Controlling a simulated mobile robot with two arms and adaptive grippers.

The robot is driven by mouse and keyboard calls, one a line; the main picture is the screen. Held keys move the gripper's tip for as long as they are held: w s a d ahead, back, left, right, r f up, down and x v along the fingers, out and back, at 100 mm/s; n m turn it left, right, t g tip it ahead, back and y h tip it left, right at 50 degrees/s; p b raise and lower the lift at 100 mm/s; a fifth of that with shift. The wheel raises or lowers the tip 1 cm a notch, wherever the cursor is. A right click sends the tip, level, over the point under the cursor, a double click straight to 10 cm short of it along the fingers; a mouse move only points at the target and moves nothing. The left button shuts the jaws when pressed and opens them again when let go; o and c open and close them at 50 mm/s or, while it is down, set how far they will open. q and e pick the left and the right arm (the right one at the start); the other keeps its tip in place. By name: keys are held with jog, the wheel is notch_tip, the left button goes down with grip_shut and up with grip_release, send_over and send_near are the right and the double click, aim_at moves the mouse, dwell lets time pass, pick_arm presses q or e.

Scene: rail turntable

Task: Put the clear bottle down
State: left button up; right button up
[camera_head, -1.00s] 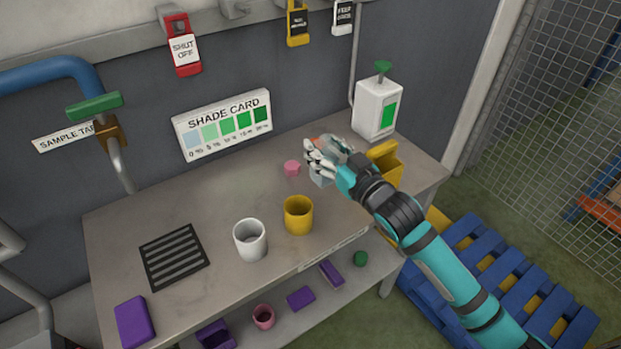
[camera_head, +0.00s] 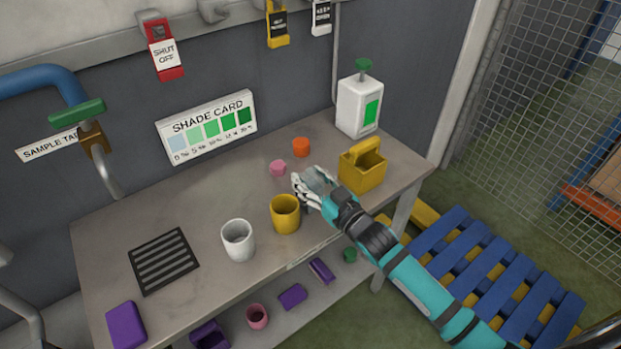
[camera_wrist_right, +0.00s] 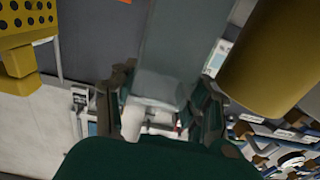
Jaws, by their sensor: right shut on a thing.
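My right gripper (camera_head: 307,194) is shut on the clear bottle (camera_head: 320,177), over the right part of the bench. The bottle is see-through and partly hidden by the fingers. In the right wrist view, the bottle (camera_wrist_right: 175,50) runs up between the fingers (camera_wrist_right: 160,115). I cannot tell whether its base touches the bench (camera_head: 200,203). A yellow cup (camera_head: 285,216) stands just left of the gripper, and it also shows close by in the right wrist view (camera_wrist_right: 280,55). My left gripper is not in view.
A yellow caddy (camera_head: 362,172) stands right of the gripper. A pink piece (camera_head: 278,168) and an orange piece (camera_head: 301,147) lie behind it. A white dispenser (camera_head: 358,108) stands at the back right. A white cup (camera_head: 237,241) and a black grate (camera_head: 163,261) are further left.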

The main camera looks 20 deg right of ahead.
jog(key=o, duration=0.8)
jog(key=shift+f, duration=0.1)
jog(key=shift+o, duration=0.3)
jog(key=shift+s+d, duration=0.1)
jog(key=shift+s, duration=0.2)
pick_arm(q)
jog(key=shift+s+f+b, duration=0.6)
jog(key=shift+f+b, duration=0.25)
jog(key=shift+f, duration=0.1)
pick_arm(e)
jog(key=v, duration=1.1)
jog(key=shift+s+r, duration=0.2)
jog(key=shift+r, duration=0.05)
